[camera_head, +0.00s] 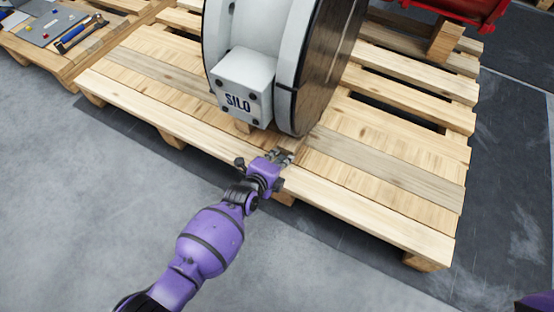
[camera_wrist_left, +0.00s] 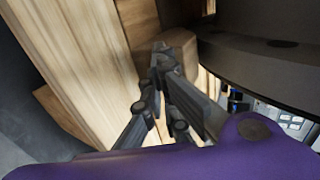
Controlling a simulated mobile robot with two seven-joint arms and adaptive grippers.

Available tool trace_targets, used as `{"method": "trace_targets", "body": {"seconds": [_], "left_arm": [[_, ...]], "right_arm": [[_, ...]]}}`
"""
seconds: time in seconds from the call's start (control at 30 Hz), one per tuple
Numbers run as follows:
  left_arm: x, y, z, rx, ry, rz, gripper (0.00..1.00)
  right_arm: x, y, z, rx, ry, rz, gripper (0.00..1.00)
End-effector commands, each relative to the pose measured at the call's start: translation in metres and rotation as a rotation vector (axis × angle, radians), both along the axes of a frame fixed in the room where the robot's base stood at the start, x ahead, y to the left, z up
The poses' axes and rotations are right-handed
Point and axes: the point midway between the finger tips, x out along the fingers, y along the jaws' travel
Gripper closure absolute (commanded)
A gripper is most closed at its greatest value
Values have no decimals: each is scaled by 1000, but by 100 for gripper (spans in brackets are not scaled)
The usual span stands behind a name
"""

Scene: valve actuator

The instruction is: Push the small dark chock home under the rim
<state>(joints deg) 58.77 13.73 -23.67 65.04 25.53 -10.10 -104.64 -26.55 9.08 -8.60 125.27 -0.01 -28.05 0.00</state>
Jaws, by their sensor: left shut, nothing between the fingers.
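The small dark chock (camera_wrist_left: 181,50) shows in the left wrist view as a brown block just beyond my fingertips, beside the dark rim (camera_wrist_left: 255,55). The fingertips look to be at its near face; I cannot tell whether they touch. In the head view my left gripper (camera_head: 284,157) is low over the pallet's front plank, just in front of the rim (camera_head: 297,115) of the big white valve body marked SILO (camera_head: 243,85). The left gripper is shut and empty; it also shows in the left wrist view (camera_wrist_left: 160,55). In the head view the chock is hard to make out. My right gripper is out of view.
The valve stands on a slatted wooden pallet (camera_head: 390,160) with gaps between planks. A second pallet with tools and a grey board (camera_head: 45,22) is at the upper left. A red object (camera_head: 465,10) is at the upper right.

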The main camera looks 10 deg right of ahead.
Motion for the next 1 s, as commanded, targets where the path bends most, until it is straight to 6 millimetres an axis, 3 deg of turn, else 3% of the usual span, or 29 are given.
{"method": "trace_targets", "body": {"seconds": [1.0], "left_arm": [[25, -18, -1, -1, 1, 0, 100]], "right_arm": [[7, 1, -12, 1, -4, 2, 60]]}}
